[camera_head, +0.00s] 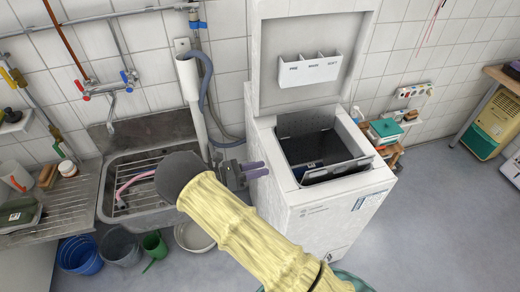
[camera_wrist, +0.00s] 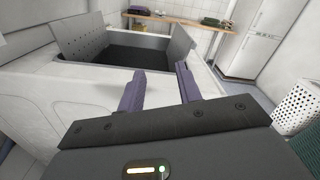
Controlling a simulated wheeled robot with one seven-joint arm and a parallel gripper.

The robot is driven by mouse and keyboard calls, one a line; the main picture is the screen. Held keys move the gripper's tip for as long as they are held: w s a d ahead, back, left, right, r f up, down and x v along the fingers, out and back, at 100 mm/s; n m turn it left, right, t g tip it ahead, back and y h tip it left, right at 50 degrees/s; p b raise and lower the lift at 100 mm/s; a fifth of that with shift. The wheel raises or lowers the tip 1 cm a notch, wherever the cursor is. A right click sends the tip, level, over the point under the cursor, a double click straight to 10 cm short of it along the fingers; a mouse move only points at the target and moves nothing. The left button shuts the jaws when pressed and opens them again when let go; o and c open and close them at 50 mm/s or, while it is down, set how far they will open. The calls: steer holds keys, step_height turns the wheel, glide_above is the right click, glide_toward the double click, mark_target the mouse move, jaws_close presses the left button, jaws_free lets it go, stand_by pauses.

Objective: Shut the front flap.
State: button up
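A white top-loading washer (camera_head: 310,215) has its big lid (camera_head: 310,75) raised. Its drum opening shows two metal flaps, both standing up. The front flap (camera_head: 340,169) rises along the opening's front edge; in the wrist view it is the panel on the right (camera_wrist: 183,46). The perforated rear flap (camera_head: 300,123) stands at the back edge, and on the left in the wrist view (camera_wrist: 82,38). My gripper (camera_head: 256,169) is at the washer's left side, apart from both flaps. Its two purple fingers (camera_wrist: 160,85) are spread with nothing between them.
A sink (camera_head: 150,200) with a rack and red-blue taps is at left. Buckets (camera_head: 82,253) stand below it. A shelf with boxes (camera_head: 385,130) is right of the washer. A white perforated basket (camera_wrist: 296,108) shows in the wrist view.

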steer(key=s+d+r+m+g+y+p, duration=0.1)
steer(key=s+d+r+m+g+y, duration=0.25)
steer(key=d+m, duration=0.2)
steer(key=s+d+r+m+g+y+p, duration=0.2)
steer(key=d+m+g+y, duration=0.2)
steer(key=d, duration=0.3)
steer(key=s+d+r+m+t+y+p, duration=0.1)
steer(key=s+d+r+m+t+y, duration=0.1)
steer(key=s+r+m+y, duration=0.3)
steer(key=s+d+r+m+t+y+p, duration=0.2)
steer(key=r+m, duration=0.5)
steer(key=m, duration=0.4)
steer(key=s+d+y, duration=0.1)
steer(key=s+y, duration=0.1)
steer(key=s, duration=0.1)
steer(key=shift+s+d+r+y, duration=0.25)
steer(key=shift+s+r+y, duration=0.1)
steer(key=shift+s, duration=0.05)
steer(key=shift+t, duration=0.25)
jaws_close()
